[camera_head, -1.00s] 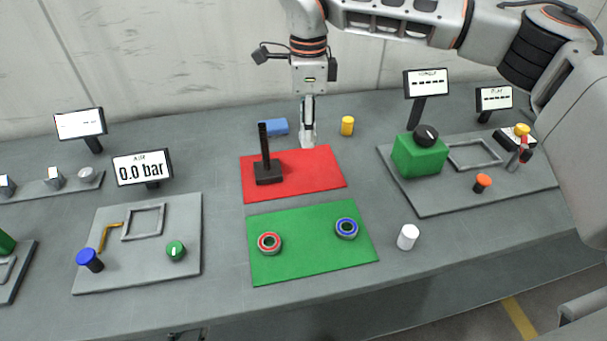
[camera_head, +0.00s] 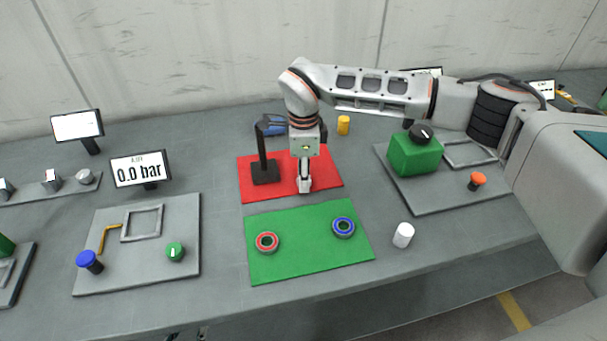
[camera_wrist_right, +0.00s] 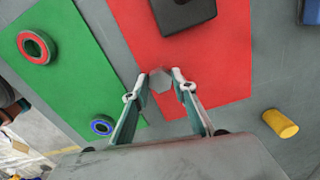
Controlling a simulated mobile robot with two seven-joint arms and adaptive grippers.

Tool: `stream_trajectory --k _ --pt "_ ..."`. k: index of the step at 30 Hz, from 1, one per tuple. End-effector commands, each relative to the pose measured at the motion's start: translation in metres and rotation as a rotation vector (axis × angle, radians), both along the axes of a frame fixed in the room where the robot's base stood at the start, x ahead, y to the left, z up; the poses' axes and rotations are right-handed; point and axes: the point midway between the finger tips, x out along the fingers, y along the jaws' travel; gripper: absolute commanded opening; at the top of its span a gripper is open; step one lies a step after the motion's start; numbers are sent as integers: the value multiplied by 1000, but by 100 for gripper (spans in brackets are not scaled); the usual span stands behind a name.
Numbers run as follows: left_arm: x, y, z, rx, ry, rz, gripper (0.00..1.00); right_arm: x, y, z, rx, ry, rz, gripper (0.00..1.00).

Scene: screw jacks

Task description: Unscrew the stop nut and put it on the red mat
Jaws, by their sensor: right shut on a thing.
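The stop nut, a grey hexagonal piece (camera_wrist_right: 160,80), is between the fingertips of my right gripper (camera_head: 305,187) in the right wrist view; the fingers hide it in the head view. My right gripper is shut on it, low over the front right part of the red mat (camera_head: 326,172). I cannot tell whether the nut touches the mat. A black base with an upright post (camera_head: 265,172) stands on the left part of the red mat; its base also shows in the wrist view (camera_wrist_right: 183,12). My left gripper is not in view.
In front lies a green mat (camera_head: 300,255) with a red ring (camera_head: 267,233) and a blue ring (camera_head: 343,218). A white cylinder (camera_head: 403,235) stands to its right. A yellow cylinder (camera_head: 343,125) and a blue block (camera_head: 273,122) are behind the red mat. Panels with controls flank both mats.

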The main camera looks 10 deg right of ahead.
Motion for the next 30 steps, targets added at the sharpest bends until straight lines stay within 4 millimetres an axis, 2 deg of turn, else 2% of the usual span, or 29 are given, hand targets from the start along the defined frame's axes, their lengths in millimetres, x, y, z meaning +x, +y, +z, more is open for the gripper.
stream_trajectory --k 9,10,12,23,26,30 --pt "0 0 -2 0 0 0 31 1 0 -3 0 -1 0 0" --pt "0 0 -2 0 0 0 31 1 0 -2 0 -1 0 31" --pt "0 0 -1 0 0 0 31 1 0 -2 0 -1 0 43" --pt "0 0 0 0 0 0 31 1 0 1 1 -2 0 43" --pt "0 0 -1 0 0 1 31 2 0 9 0 -5 0 43" --pt "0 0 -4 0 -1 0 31 2 0 32 0 -7 0 43"
